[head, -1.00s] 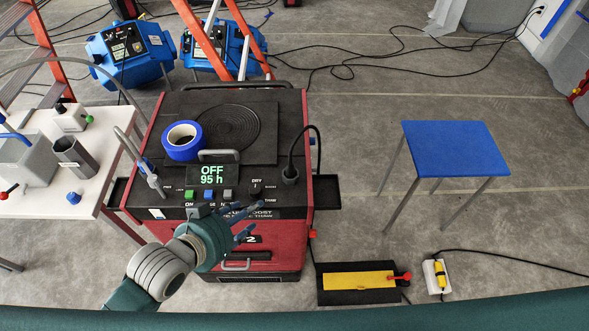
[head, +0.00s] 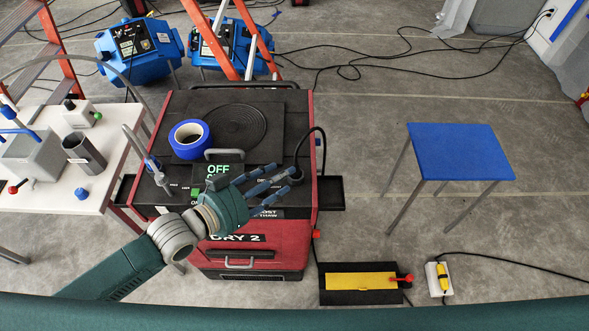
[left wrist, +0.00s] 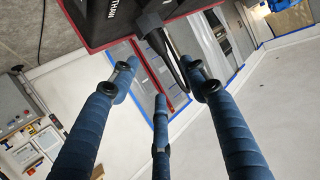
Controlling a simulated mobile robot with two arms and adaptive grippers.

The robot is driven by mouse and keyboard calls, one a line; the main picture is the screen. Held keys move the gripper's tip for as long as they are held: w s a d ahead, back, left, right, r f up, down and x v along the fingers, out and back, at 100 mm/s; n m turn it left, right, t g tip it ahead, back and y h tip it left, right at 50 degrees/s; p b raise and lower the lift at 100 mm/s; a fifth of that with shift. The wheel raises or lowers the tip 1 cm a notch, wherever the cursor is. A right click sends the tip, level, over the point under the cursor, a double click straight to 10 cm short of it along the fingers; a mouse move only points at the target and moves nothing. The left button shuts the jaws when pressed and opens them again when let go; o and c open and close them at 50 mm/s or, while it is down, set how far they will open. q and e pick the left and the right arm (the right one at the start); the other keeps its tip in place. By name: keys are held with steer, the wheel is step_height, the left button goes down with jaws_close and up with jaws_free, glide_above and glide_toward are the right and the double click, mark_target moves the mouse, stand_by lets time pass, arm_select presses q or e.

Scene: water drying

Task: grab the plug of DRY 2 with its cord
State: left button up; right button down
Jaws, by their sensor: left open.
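The machine DRY 2 (head: 290,235) is a red and black cabinet at the centre of the head view. Its black plug (left wrist: 150,24) shows at the top of the left wrist view; in the head view my fingers largely hide it at the panel's right side. The plug's black cord (head: 322,137) arches up and over the machine's right edge. My left gripper (head: 284,180) is open, its blue fingers over the control panel, with the tips close to the plug. In the left wrist view the open fingers (left wrist: 160,78) are spread below the plug and cord, with nothing between them.
Blue tape (head: 188,139) lies on the machine top, beside a grey handle (head: 224,155). A white table (head: 105,160) stands at left, a blue stool (head: 460,152) at right. A yellow-topped black box (head: 361,281) lies on the floor.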

mark_target(296, 166)
arm_select(q)
steer(key=shift+w+d+f, duration=0.1)
steer(key=shift+w+d, duration=0.2)
steer(key=p+x, duration=0.1)
steer(key=x, duration=0.1)
steer(key=p+x, duration=0.1)
steer(key=x, duration=0.1)
steer(key=shift+w+f, duration=0.2)
steer(key=shift+w, duration=0.25)
steer(key=shift+w+d+f, duration=0.15)
steer(key=shift+d, duration=0.05)
steer(key=c, duration=1.1)
